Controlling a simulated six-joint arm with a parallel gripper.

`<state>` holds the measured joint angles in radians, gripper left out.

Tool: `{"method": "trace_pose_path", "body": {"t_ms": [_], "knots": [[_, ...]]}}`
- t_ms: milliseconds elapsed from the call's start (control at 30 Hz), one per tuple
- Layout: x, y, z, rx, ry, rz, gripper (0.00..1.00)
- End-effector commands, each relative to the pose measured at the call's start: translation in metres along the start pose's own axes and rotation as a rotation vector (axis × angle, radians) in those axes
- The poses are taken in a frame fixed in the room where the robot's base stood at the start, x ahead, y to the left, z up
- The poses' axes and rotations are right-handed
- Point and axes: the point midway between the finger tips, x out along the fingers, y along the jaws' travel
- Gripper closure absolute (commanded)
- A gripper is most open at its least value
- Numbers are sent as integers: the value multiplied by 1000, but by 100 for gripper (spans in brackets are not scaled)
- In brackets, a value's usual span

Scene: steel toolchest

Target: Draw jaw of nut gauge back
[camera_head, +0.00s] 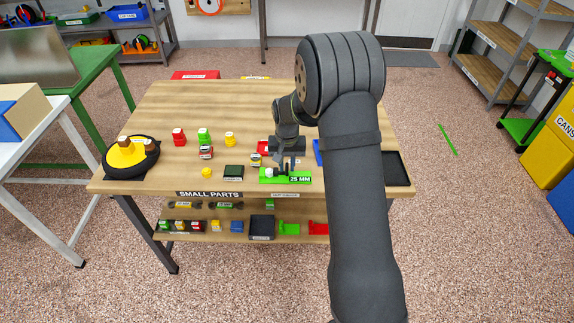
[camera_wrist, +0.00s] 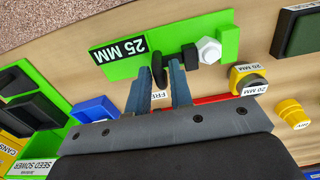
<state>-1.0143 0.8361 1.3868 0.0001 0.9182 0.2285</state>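The nut gauge (camera_head: 268,177) is a green plate marked 25 MM near the table's front edge; in the wrist view its green plate (camera_wrist: 222,35) lies just beyond my fingertips. A white hex nut (camera_wrist: 209,50) sits on it against a black block (camera_wrist: 190,55). In the head view my gripper (camera_head: 285,165) hides part of the gauge.
A yellow 20 MM part (camera_wrist: 246,79) and a yellow stepped piece (camera_wrist: 292,112) stand close to the gauge. A dark green box (camera_head: 234,172) is left of it. A blue tray (camera_wrist: 94,110) and a black tray (camera_head: 396,169) lie on the other side.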

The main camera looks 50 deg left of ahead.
Motion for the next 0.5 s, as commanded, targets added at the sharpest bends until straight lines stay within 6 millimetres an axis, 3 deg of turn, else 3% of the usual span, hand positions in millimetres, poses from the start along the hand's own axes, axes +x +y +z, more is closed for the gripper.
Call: {"method": "trace_pose_path", "body": {"t_ms": [333, 433, 500], "knots": [[5, 0, 0, 0, 0, 0, 80], [4, 0, 0, 0, 0, 0, 100], [4, 0, 0, 0, 0, 0, 100]]}}
